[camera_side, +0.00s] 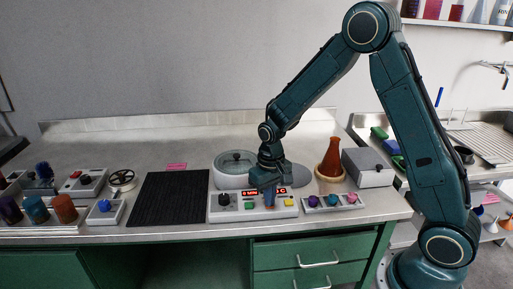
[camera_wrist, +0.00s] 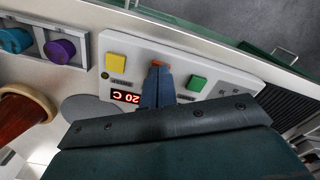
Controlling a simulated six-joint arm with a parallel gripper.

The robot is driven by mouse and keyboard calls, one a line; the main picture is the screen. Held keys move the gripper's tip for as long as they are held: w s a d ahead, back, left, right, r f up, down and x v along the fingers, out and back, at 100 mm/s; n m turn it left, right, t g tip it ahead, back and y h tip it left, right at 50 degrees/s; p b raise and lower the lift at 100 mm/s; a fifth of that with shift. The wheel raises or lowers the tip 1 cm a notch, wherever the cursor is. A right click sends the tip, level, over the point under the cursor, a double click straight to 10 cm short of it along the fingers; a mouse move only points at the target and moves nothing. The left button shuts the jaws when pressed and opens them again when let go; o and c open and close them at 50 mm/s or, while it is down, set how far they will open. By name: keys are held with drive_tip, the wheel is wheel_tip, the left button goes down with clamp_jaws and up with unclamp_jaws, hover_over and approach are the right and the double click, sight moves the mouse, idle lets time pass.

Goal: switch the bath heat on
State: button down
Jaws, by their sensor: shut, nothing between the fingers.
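The bath (camera_side: 237,160) is a round, glass-lidded vessel behind a white control panel (camera_side: 236,214). The panel has a black knob (camera_side: 224,199), a green button (camera_side: 250,205), a yellow button (camera_side: 289,202) and lit red displays. In the wrist view the green button (camera_wrist: 197,84) and yellow button (camera_wrist: 115,62) lie either side of my fingers, and a red display (camera_wrist: 125,97) reads about 20 C upside down. My gripper (camera_side: 269,204) is shut and empty, pointing down over the panel between the buttons. A small orange patch (camera_wrist: 160,63) shows at the fingertips; contact is unclear.
A box with coloured knobs (camera_side: 333,201) stands right of the panel, with a brown flask (camera_side: 331,158) and a grey box (camera_side: 368,167) behind. A black mat (camera_side: 168,199) lies left. Coloured bottles (camera_side: 37,210) stand at far left. The counter's front edge is close.

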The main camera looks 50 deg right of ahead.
drive_tip(key=shift+f, duration=0.15)
drive_tip(key=shift+r, duration=3.55)
drive_tip(key=s+a+r+n+t, duration=0.1)
drive_tip(key=s+a+r+t, duration=0.15)
drive_tip(key=s+r, duration=0.85)
drive_tip(key=s+r+n+t, duration=0.2)
drive_tip(key=s+r+t, duration=0.1)
drive_tip(key=s, duration=0.8)
drive_tip(key=shift+s+a+r, duration=0.2)
drive_tip(key=shift+a+r, duration=0.1)
drive_tip(key=shift+r, duration=0.6)
